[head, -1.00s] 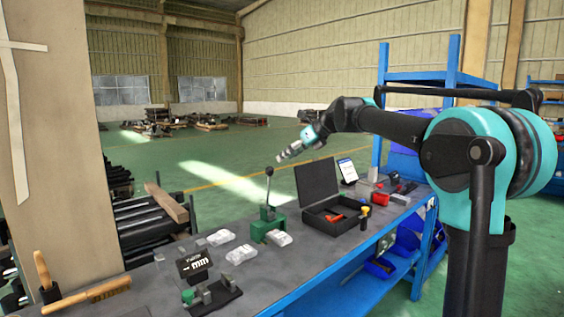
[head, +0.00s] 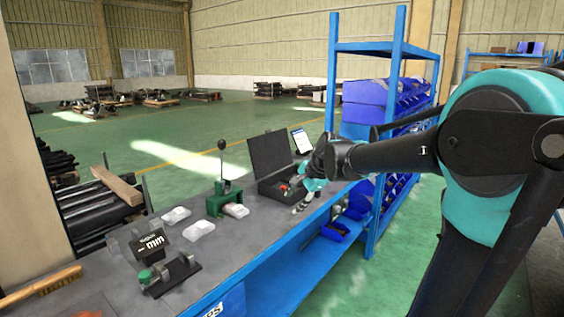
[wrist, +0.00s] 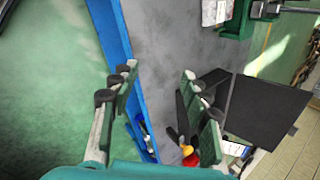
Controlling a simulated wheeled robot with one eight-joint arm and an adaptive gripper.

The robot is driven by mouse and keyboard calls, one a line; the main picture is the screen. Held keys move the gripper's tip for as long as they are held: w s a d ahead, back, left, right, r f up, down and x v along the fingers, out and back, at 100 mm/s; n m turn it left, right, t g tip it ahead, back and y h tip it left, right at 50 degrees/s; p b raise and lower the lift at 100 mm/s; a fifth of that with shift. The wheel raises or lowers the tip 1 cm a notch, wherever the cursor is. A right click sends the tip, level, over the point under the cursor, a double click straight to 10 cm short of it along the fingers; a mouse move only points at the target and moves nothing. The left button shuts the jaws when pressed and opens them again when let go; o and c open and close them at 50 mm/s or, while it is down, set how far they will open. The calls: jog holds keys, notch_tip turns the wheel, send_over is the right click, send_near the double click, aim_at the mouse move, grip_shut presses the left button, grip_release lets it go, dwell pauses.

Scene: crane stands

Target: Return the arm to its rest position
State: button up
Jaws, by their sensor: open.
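My gripper (wrist: 155,100) is open and empty in the wrist view, its two fingers wide apart above the workbench edge. In the head view, my gripper (head: 296,203) hangs at the end of my arm, over the bench's front edge and beside an open black case (head: 275,187). My arm (head: 400,155) reaches in from the right with the wrist bent downward. The wrist view also shows the case (wrist: 262,108) at the right and a red and yellow item (wrist: 189,156) near the right finger.
On the bench (head: 240,248) stand a green lever press (head: 222,201), several pale packets (head: 198,231), a black "mm" display (head: 146,244) and a small fixture (head: 170,274). A blue rack (head: 390,110) with bins stands behind my arm.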

jog(key=s+d+f+n+h, duration=0.2)
jog(key=s+d+f+n, duration=0.4)
jog(key=s+f, duration=0.4)
jog(key=s+d+f+n+h, duration=0.2)
jog(key=s+d+f+n, duration=0.3)
jog(key=s+d+f, duration=0.4)
jog(key=s, duration=0.3)
jog(key=shift+s+d+f+n+h, duration=0.2)
jog(key=shift+s+f+n+h, duration=0.1)
jog(key=shift+f+n, duration=0.1)
